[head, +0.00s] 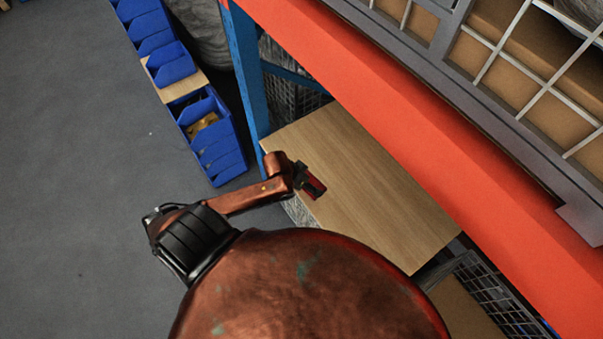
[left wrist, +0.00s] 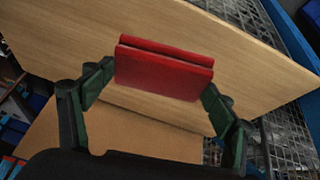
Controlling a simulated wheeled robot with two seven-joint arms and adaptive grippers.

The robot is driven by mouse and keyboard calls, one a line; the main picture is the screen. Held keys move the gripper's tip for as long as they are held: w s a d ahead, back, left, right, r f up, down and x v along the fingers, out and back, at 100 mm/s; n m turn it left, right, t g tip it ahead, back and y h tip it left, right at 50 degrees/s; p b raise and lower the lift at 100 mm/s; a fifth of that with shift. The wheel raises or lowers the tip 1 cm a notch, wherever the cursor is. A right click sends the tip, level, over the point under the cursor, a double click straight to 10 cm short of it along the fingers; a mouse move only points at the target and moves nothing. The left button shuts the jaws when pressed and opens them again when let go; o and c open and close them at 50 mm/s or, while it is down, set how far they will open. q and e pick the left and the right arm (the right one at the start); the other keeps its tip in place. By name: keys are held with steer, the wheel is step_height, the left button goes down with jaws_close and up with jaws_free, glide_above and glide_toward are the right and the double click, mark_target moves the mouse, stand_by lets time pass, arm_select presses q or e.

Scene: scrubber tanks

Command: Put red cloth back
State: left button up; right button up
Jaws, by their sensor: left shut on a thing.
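The red cloth (left wrist: 164,70) looks like a flat folded block with a crease along its length. In the left wrist view it spans the space between the two dark green fingers of my left gripper (left wrist: 160,78), which is shut on it. In the head view the left gripper (head: 307,182) is at the left edge of the light wooden shelf board (head: 365,185), and the small red cloth (head: 315,188) shows at its tip, over the board. I cannot tell whether the cloth touches the board. My right gripper is not in view.
The board's visible surface is bare. A blue upright (head: 243,65) stands at its back left, and an orange beam (head: 400,110) runs along its right. Wire baskets (head: 490,295) are below. Blue bins (head: 212,140) stand on the left, beside open grey floor (head: 75,150).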

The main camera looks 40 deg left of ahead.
arm_select(q)
steer(key=shift+s+f+m+g, duration=0.15)
steer(key=shift+s+m, duration=0.25)
steer(key=shift+s, duration=0.2)
steer(key=shift+s+f+m+g, duration=0.1)
steer(key=shift+s+m+g, duration=0.05)
steer(key=shift+s+m, duration=0.35)
steer(key=w+a+f, duration=0.4)
steer(key=a+f, duration=0.1)
steer(key=w+a+f+p, duration=0.1)
steer(key=w+a+f, duration=0.3)
steer(key=w+f, duration=0.1)
steer(key=shift+w+a, duration=0.2)
steer(key=shift+a, duration=0.15)
step_height(320, 180, down, 3)
steer(key=shift+a+f+p, duration=0.1)
steer(key=shift+p, duration=0.45)
steer(key=o, duration=1.4)
